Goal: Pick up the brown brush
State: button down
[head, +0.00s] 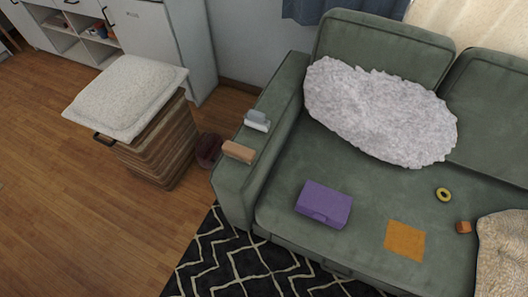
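A tan-brown block-like object (238,152), which looks like the brown brush, lies on the front part of the sofa's left armrest (232,180). Bristles cannot be made out at this size. Just behind it on the same armrest lies a grey and white object (257,121) of similar shape, apart from it. My gripper is not in view.
The green sofa (280,220) holds a fluffy grey cushion (380,110), a purple box (323,204), an orange square (405,240), a yellow ring (443,195) and a small orange block (463,227). A lidded basket (155,150) stands left of the armrest. Wooden floor (70,220) is clear at lower left.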

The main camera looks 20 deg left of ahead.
aim_at(246, 155)
jog(key=i+u, duration=0.2)
jog(key=u, duration=0.2)
jog(key=i+u, duration=0.15)
jog(key=u, duration=0.25)
jog(key=i+l+u, duration=0.2)
jog(key=u, duration=0.2)
